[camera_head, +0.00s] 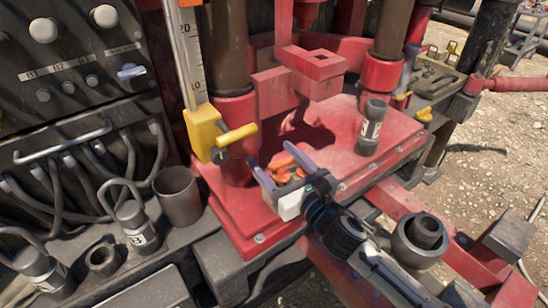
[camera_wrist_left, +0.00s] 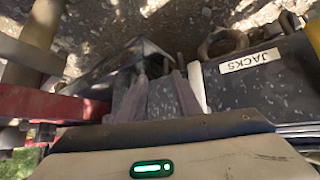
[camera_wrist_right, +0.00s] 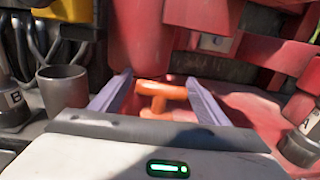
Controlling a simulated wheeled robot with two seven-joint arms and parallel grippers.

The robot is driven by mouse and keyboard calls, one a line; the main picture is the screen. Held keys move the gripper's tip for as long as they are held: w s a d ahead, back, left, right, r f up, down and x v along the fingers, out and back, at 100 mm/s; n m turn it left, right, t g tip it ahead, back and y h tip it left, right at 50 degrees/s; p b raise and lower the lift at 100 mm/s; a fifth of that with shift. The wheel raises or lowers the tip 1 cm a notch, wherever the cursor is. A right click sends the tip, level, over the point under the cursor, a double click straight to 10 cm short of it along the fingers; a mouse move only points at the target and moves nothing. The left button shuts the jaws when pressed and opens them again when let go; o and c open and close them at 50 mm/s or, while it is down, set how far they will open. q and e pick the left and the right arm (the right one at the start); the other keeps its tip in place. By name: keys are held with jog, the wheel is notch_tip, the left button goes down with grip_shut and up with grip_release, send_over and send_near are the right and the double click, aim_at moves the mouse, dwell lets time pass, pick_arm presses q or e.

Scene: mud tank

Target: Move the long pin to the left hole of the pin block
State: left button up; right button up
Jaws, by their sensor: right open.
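Orange T-shaped pin handles (camera_head: 284,160) stand close together over the red base. One orange handle also shows between my right fingers in the right wrist view (camera_wrist_right: 160,91). I cannot tell which is the long pin; shafts, pin block and its holes are hidden or cannot be made out. My right gripper (camera_head: 274,153) is open, with its fingers on either side of the orange handles in the picture and no clear contact. My left gripper (camera_wrist_left: 158,76) shows only in its wrist view, open with nothing between its fingers, near a dark box labelled JACKS (camera_wrist_left: 249,61).
A yellow clamp with a side handle (camera_head: 236,135) and a ruler stand just behind my right gripper. A red square bracket (camera_head: 318,64) overhangs the base. A grey weight (camera_head: 371,127) stands to the right. A grey cup (camera_head: 178,196) and shackled weights (camera_head: 136,226) are left.

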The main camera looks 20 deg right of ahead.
jog(key=b+v, duration=0.1)
jog(key=v, duration=0.7)
jog(key=shift+s+d+f, duration=0.1)
jog(key=shift+s+f, duration=0.05)
jog(key=shift+s, duration=0.2)
jog(key=shift+s+d, duration=0.15)
jog(key=shift+s, duration=0.55)
